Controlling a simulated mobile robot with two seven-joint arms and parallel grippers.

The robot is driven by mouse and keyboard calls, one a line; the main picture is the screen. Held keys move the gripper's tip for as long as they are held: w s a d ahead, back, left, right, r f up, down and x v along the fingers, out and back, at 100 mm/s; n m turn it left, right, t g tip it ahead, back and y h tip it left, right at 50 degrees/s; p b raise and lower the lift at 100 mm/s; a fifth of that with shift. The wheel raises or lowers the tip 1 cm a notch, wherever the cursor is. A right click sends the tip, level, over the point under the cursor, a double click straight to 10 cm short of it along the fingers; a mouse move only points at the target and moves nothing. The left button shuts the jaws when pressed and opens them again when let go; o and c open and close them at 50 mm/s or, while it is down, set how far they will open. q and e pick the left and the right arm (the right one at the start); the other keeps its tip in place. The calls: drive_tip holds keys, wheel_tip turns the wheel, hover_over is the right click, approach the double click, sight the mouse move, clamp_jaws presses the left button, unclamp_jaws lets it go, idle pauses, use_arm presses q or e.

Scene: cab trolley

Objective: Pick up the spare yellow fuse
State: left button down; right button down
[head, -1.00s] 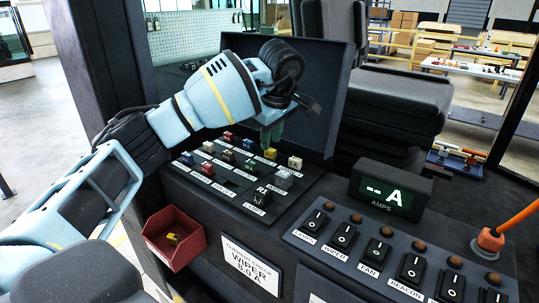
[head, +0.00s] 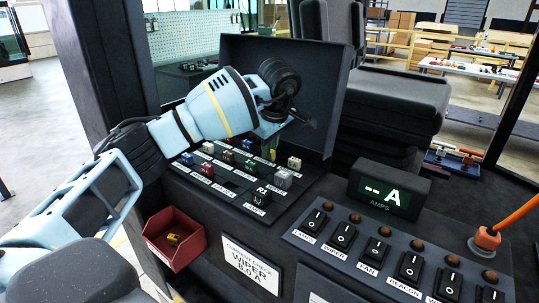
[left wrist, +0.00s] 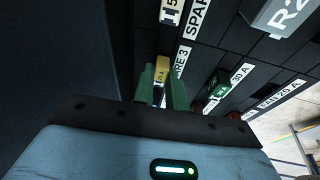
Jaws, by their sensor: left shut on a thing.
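My left gripper (left wrist: 163,92) is shut on a yellow fuse (left wrist: 162,71) in the left wrist view, its green fingers on either side of it. The fuse is by a label reading in part "RE 3", partly covered by a finger. In the head view the left gripper (head: 267,136) points down at the back of the fuse panel (head: 226,207). I cannot tell whether the fuse is still seated. My right gripper is not in view.
Several coloured fuses stand close by, including a green one (left wrist: 219,86) and a grey relay marked R2 (left wrist: 284,14). A raised dark lid (head: 325,90) stands behind the panel. A red bin (head: 172,254) holding a small yellow piece hangs at the front left.

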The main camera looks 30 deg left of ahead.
use_arm(q)
wheel_tip(320, 180, up, 10)
drive_tip(key=shift+b, duration=0.4)
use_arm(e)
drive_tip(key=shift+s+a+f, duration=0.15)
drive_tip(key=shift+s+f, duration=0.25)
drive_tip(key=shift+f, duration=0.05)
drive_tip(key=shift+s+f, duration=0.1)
